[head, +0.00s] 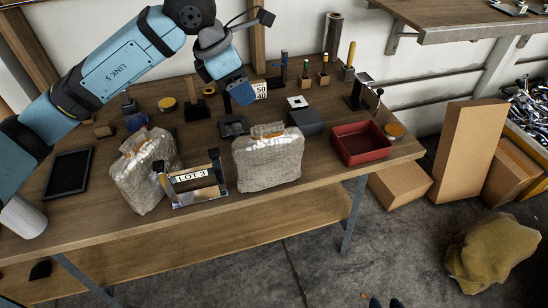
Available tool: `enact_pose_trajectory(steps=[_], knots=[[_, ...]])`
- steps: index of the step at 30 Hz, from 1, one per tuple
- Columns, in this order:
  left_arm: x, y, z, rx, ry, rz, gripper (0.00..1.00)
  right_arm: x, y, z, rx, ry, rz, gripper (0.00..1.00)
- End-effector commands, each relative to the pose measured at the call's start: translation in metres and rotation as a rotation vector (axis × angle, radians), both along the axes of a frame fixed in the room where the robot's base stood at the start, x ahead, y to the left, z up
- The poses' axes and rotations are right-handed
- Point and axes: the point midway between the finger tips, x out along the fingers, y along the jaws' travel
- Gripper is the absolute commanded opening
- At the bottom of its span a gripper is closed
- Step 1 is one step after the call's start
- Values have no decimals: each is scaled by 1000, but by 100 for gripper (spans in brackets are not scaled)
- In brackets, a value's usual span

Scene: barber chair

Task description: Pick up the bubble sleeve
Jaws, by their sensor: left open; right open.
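Two pale, crinkled bubble sleeves stand on the wooden table, each with orange-brown showing at its top. One bubble sleeve (147,172) is at the left and leans a little; the other bubble sleeve (267,160) is near the middle, close to the front edge. My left gripper (240,94) is above the back of the table, beyond the middle sleeve and apart from both sleeves; its fingers are hard to make out. Two dark tips at the bottom edge look like my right gripper (386,303), open and empty, low in front of the table.
A metal stand with a lot sign (192,178) is between the sleeves. A red tray (361,143) and a dark box (306,121) are to the right. Small tools on stands fill the back. A black tablet (68,173) lies left. Cartons (468,150) and a cloth heap (490,250) are on the floor.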

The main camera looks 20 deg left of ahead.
Motion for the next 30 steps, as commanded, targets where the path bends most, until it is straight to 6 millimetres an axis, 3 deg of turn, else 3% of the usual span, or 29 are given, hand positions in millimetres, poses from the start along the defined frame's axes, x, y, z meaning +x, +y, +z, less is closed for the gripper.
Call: enact_pose_trajectory(steps=[12, 23, 30], knots=[[15, -20, -63, 13, -3, 4, 51, -3, 1, -3, 3, 8, -1, 43], [22, -29, -87, 12, -3, 2, 51, -8, -2, -7, -8, 19, 5, 43], [31, -40, -119, 11, -2, 3, 51, -5, -3, -4, -8, 14, 3, 43]])
